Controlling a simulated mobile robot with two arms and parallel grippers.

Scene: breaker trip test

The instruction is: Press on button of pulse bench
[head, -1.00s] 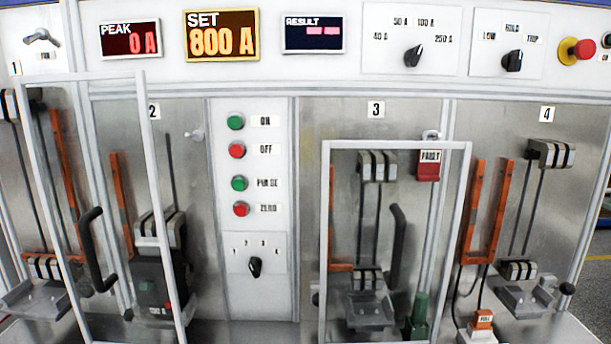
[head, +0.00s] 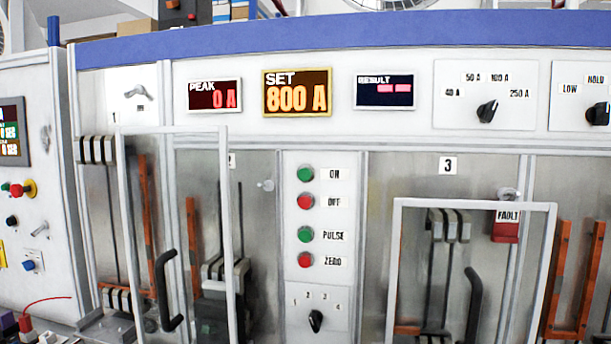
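The pulse bench fills the head view. Its button panel (head: 317,273) stands between bay 2 and bay 3. The green ON button (head: 306,174) is at the top of the column. Below it are the red OFF button (head: 305,202), the green PULSE button (head: 305,234) and the red ZERO button (head: 305,260). The displays above are lit: PEAK (head: 214,95) reads 0 A, SET (head: 297,93) reads 800 A, and RESULT (head: 385,92) shows dashes. Neither of my grippers shows in the head view.
Framed clear doors with black handles stand before the left bays (head: 166,290) and bay 3 (head: 472,305). A selector knob (head: 316,321) sits below the buttons. A red FAULT tag (head: 506,228) hangs in bay 3.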

